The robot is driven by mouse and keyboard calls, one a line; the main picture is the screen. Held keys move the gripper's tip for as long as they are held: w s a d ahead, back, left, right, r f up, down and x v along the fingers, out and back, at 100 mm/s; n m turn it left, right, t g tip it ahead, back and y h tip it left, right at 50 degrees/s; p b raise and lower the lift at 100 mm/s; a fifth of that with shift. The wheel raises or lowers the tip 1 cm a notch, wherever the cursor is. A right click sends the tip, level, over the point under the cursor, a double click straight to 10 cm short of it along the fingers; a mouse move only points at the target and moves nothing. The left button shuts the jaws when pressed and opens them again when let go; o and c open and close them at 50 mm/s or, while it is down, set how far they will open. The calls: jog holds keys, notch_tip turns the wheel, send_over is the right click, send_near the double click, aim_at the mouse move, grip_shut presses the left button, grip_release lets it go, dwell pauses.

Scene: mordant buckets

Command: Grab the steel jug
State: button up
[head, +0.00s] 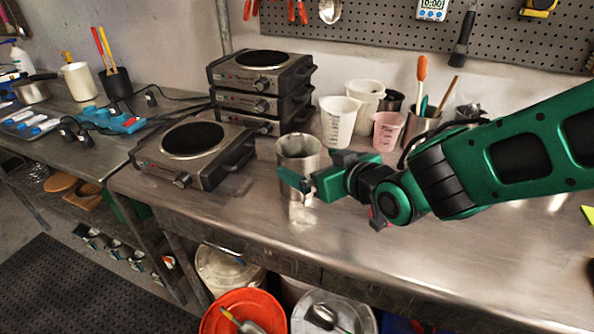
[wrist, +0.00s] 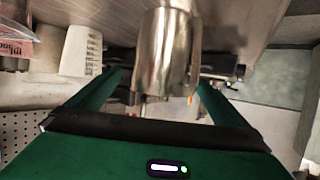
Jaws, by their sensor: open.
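The steel jug (head: 298,153) stands upright on the metal bench in the head view, in front of the stacked hot plates. My gripper (head: 308,178) is at the jug's right front side, with a green finger reaching across the front of it. In the wrist view, the jug (wrist: 165,55) fills the top middle, between the two green fingers of my open gripper (wrist: 160,85). A gap shows beside the jug on both sides, so the fingers do not appear to grip it. The far finger is partly hidden in the head view.
Stacked hot plates (head: 258,85) and a single hot plate (head: 192,150) stand left of the jug. White measuring cups (head: 339,125), a pink cup (head: 387,132) and a utensil pot (head: 422,128) stand behind my arm. The bench front is clear. A red bucket (head: 215,318) sits below.

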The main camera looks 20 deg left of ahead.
aim_at(290, 154)
jog(key=shift+x, duration=3.05)
jog(key=shift+w+r, duration=0.1)
jog(key=shift+r, duration=0.05)
jog(key=c, duration=1.8)
